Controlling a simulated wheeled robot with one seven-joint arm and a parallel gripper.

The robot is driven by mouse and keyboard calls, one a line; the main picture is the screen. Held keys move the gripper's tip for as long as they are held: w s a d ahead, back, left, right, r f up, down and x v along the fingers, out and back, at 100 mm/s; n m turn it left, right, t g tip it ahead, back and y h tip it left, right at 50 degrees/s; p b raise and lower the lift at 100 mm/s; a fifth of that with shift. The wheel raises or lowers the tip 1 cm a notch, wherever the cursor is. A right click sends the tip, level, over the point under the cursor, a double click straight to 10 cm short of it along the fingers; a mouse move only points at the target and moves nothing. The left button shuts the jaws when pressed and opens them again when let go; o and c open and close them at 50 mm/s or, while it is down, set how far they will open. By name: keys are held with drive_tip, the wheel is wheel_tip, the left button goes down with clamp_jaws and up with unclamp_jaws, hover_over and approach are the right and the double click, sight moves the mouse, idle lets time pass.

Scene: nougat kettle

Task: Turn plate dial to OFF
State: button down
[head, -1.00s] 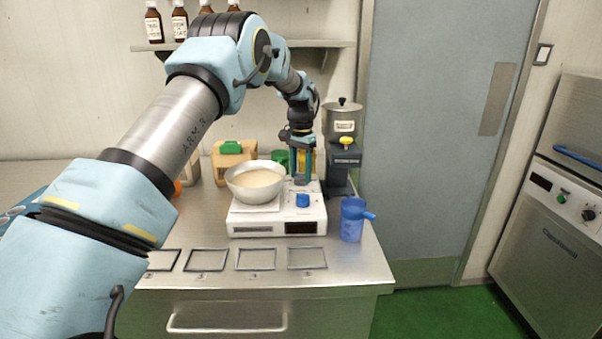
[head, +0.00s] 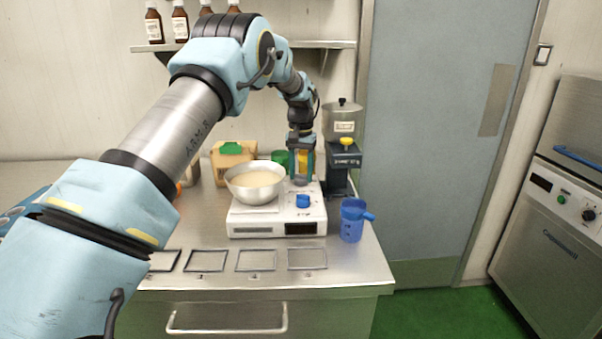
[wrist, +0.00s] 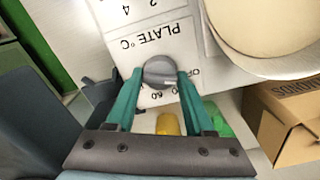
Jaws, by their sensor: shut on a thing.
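The plate dial (wrist: 160,72) is a round grey knob on the white hot plate, beside the "PLATE °C" lettering in the wrist view. A pale line on it points right, close to the partly hidden OFF mark. My gripper (wrist: 158,76) is shut on this dial, with a green finger on each side. In the head view my gripper (head: 301,181) reaches down onto the back right of the white hot plate (head: 250,226), and the dial is hidden there. A blue knob (head: 303,201) sits nearer the front.
A metal bowl of pale mixture (head: 257,182) stands on the plate, close left of my gripper. A blue jug (head: 352,220) stands to the right. A grey machine with a hopper (head: 342,160) stands close behind right, and a cardboard box (head: 230,162) behind left.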

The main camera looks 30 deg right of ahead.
drive_tip(key=shift+c, duration=1.4)
unclamp_jaws()
drive_tip(key=shift+r, duration=0.1)
wheel_tip(320, 180, up, 11)
drive_tip(key=b, duration=0.2)
drive_tip(key=shift+b, duration=0.4)
drive_tip(key=shift+f, duration=0.2)
